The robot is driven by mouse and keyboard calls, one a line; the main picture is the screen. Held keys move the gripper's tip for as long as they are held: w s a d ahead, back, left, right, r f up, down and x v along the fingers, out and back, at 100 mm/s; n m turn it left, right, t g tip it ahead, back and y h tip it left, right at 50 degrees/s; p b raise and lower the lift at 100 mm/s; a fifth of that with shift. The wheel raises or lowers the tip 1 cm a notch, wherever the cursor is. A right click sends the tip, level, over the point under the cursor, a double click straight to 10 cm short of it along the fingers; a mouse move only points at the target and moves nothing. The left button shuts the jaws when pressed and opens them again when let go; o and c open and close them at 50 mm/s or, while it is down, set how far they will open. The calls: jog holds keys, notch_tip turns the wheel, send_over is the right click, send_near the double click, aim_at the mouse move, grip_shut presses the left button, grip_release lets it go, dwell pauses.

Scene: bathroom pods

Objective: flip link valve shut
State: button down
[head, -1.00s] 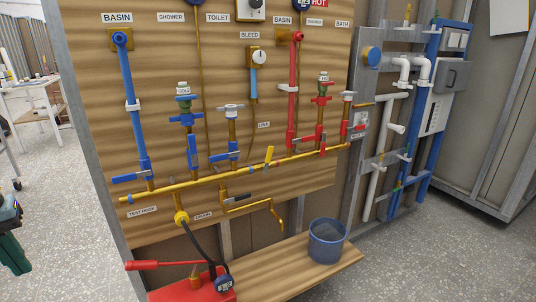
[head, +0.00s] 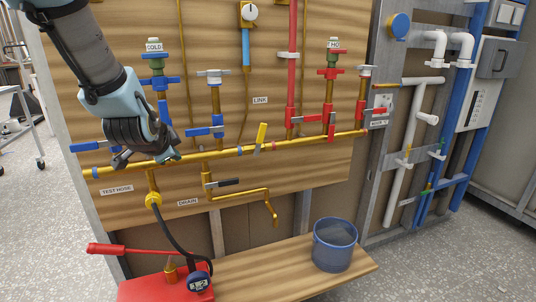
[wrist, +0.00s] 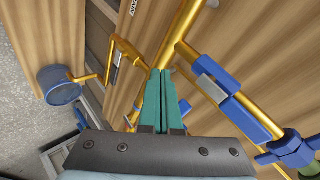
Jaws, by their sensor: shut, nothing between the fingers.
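The link valve's yellow lever (head: 262,136) stands up, slightly tilted, across the gold pipe (head: 222,153), below the LINK label (head: 260,100). My gripper (head: 174,155) is in front of the left part of this pipe, left of the yellow lever and apart from it. In the wrist view its teal fingers (wrist: 162,74) are shut together with nothing between them. They overlap the gold pipework in that view; I cannot tell whether they touch it. I cannot make out the yellow lever in the wrist view.
Blue-handled valves (head: 204,132) lie close to my gripper. A drain pipe with a dark lever (head: 229,182) hangs below. Red valves (head: 312,118) stand right of the yellow lever.

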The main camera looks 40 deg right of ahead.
jog(key=s+d+f+m+h+b, duration=0.1)
jog(key=s+d+m+h+b, duration=0.35)
jog(key=d, duration=0.65)
jog(key=m+h+b, duration=0.1)
jog(key=m+h, duration=0.2)
jog(key=m, duration=0.5)
send_near(260, 140)
jog(key=s+d, duration=0.3)
jog(key=d, duration=0.2)
jog(key=r+x, duration=0.1)
jog(key=x, duration=0.8)
jog(key=shift+w+a+r+p, duration=0.2)
jog(key=shift+w+a, duration=0.15)
jog(key=shift+a, duration=0.45)
jog(key=shift+w+a+r+p, duration=0.15)
jog(key=shift+w+a, duration=0.15)
jog(key=shift+a, duration=0.5)
